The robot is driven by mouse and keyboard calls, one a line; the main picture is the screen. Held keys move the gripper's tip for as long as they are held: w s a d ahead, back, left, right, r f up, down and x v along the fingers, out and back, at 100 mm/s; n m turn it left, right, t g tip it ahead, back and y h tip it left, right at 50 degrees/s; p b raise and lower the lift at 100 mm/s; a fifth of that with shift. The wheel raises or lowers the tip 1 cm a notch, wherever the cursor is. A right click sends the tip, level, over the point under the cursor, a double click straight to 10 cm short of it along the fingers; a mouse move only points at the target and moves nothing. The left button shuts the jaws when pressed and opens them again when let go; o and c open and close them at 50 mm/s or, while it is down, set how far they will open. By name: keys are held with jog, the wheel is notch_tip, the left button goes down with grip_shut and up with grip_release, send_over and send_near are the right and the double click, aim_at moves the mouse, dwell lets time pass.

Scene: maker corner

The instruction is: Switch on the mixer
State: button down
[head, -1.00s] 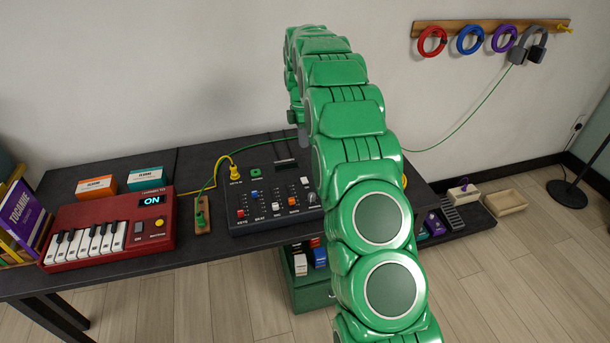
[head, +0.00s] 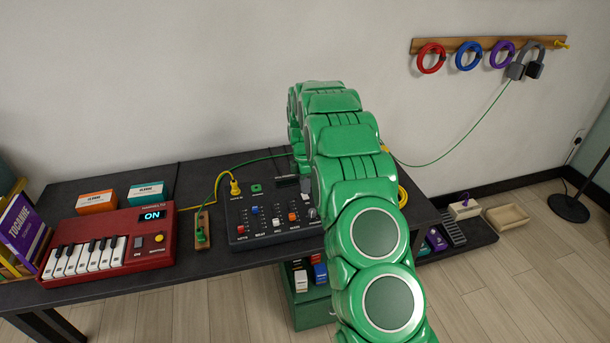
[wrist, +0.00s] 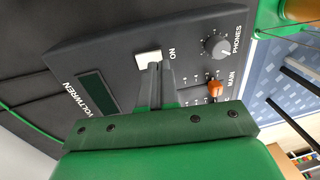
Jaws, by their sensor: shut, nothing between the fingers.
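The mixer (head: 240,218) is a dark panel with coloured sliders on the black table, partly hidden behind my arm in the head view. In the wrist view its panel (wrist: 105,45) fills most of the picture. A white switch (wrist: 147,57) sits beside the word ON, and the display (wrist: 90,91) marked VOLTWREN is dark. My gripper (wrist: 160,70) is shut and empty, its fingertips right at the switch's edge. I cannot tell whether they touch it. The head view hides my gripper behind the arm.
A red keyboard (head: 110,250) showing ON stands left of the mixer. A cable with a yellow plug (head: 235,188) enters the mixer. Headphones (head: 517,71) hang on the wall rack.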

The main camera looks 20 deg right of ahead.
jog(key=shift+f, duration=1)
jog(key=shift+s, duration=0.1)
jog(key=shift+s+f, duration=0.1)
jog(key=shift+f, duration=0.1)
jog(key=shift+w, duration=0.2)
jog(key=shift+w+r, duration=0.2)
jog(key=shift+w, duration=0.4)
notch_tip(320, 180, up, 14)
jog(key=w, duration=0.1)
jog(key=shift+w, duration=0.35)
